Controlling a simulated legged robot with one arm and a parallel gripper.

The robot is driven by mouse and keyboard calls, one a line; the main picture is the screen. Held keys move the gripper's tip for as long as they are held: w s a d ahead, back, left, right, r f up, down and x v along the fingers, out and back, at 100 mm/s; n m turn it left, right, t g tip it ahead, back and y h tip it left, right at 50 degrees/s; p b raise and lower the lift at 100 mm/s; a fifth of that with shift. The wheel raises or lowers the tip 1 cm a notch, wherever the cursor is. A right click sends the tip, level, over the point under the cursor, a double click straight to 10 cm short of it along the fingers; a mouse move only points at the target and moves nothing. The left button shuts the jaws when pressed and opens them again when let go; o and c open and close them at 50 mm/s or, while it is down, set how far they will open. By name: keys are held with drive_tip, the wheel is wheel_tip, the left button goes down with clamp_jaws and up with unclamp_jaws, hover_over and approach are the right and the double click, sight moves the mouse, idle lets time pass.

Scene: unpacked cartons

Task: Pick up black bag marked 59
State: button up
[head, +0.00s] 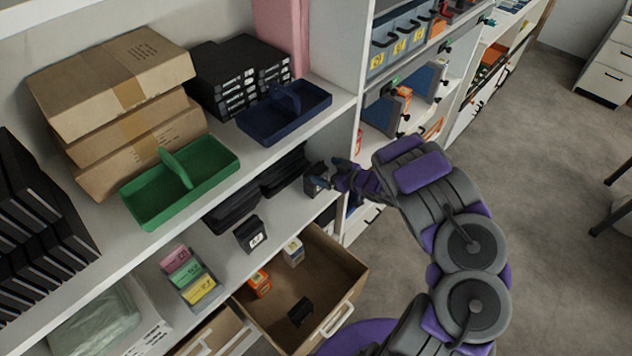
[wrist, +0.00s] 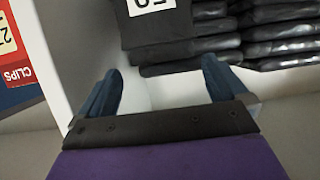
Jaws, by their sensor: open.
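In the wrist view, a black bag (wrist: 158,30) with a white label is ahead of my gripper (wrist: 161,80), at the top edge. Its number is cut off and looks like 59, upside down. My two blue fingertips are apart, with pale shelf surface between them and no bag. In the head view, my gripper (head: 338,176) reaches into the lower shelf from the right. A small black bag (head: 316,184) with a label stands just left of the fingers; I cannot tell whether they touch. Another black bag (head: 250,236) with a white label stands further left.
A stack of black bags (wrist: 275,35) lies right of the labelled one in the wrist view. A red clips box (wrist: 12,60) is at left, beyond a pale shelf divider. Below the shelf, an open drawer (head: 345,268) holds small boxes. A green tray (head: 215,165) sits above.

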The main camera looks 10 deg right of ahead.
sight(317, 167)
drive_tip(key=b+x, duration=0.1)
drive_tip(key=x, duration=0.3)
drive_tip(key=shift+a, duration=0.15)
drive_tip(key=shift+c, duration=0.5)
drive_tip(key=c, duration=1)
drive_tip(key=shift+o, duration=0.2)
drive_tip(key=shift+r, duration=0.1)
